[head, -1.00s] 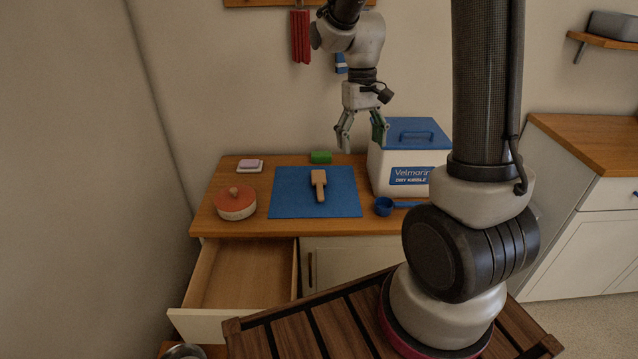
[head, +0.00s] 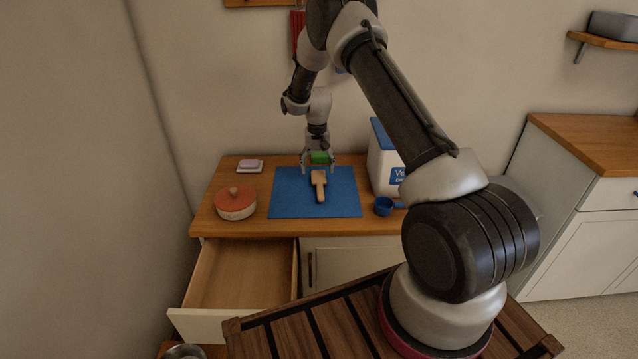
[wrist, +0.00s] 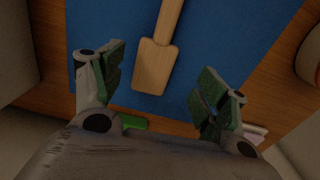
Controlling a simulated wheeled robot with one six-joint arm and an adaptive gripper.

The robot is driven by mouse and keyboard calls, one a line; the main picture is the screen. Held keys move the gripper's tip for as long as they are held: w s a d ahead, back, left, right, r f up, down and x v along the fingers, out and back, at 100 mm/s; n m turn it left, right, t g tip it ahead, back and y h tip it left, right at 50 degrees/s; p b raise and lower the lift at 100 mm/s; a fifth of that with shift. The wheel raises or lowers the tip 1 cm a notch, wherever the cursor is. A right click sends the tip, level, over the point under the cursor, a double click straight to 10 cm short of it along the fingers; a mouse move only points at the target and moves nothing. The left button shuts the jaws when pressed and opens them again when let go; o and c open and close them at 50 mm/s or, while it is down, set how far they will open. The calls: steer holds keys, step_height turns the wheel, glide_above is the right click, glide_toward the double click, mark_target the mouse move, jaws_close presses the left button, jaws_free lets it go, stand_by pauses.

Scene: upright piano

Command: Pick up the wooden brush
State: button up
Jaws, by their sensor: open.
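The wooden brush (head: 319,184) lies on the blue mat (head: 285,198) on the wooden counter, its broad head toward the wall and its handle toward me. My gripper (head: 319,170) is open and empty, pointing down over the far part of the mat near the brush's head.
A green block (head: 320,157) sits behind the mat. The white bin (head: 384,165) and blue scoop (head: 384,206) stand at right. An orange-lidded pot (head: 236,203) and a pink bar on a dish (head: 250,165) are at left. An open drawer (head: 240,275) juts out below.

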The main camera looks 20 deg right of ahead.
mark_target(319, 179)
steer(key=f, duration=0.5)
steer(key=shift+s+d, duration=0.25)
steer(key=shift+s, duration=0.05)
steer(key=c, duration=1.1)
